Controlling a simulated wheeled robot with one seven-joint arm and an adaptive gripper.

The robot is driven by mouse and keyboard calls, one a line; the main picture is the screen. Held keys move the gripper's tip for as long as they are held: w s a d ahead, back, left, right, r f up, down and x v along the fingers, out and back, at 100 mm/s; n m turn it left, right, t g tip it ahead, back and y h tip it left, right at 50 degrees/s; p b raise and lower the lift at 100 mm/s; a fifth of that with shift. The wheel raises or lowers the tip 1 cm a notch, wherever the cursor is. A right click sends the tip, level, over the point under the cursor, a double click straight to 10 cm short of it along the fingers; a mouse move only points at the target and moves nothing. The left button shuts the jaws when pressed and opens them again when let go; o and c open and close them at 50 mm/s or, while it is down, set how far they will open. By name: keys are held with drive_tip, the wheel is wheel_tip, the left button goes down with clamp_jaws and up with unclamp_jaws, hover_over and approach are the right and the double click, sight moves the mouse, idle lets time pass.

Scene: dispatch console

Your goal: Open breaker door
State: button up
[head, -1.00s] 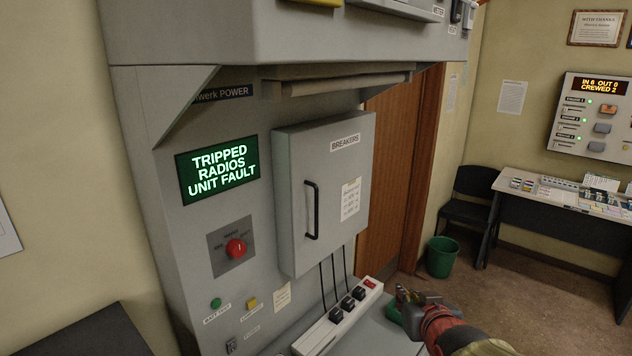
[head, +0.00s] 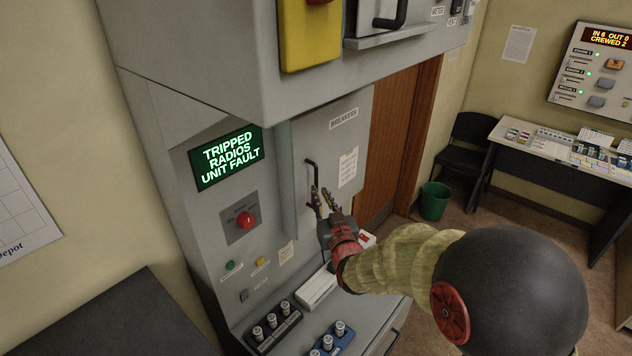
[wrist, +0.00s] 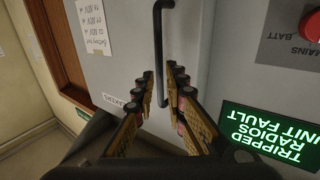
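The grey breaker door (head: 352,133), labelled BREAKERS, stands shut on the cabinet front. Its black upright bar handle (head: 311,168) is on the door's left side. My gripper (head: 322,200) is at the lower part of the handle, pointing at the door. In the wrist view my gripper (wrist: 164,92) is open, with one finger on each side of the black handle (wrist: 159,40). The fingers look apart from the bar; whether either touches it I cannot tell. My gripper and arm hide the door's lower part in the head view.
The cabinet's overhanging upper part (head: 200,50) juts out above the door. A red knob (head: 245,220) and a green lit screen (head: 228,160) are left of it. Fuse holders (head: 272,328) stand on the ledge below. Open floor, a green bin (head: 434,201) and a chair (head: 470,150) lie to the right.

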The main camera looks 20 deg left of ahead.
drive_tip(key=shift+p+x, duration=0.75)
drive_tip(key=shift+x, duration=1.95)
drive_tip(key=shift+c, duration=0.9)
clamp_jaws()
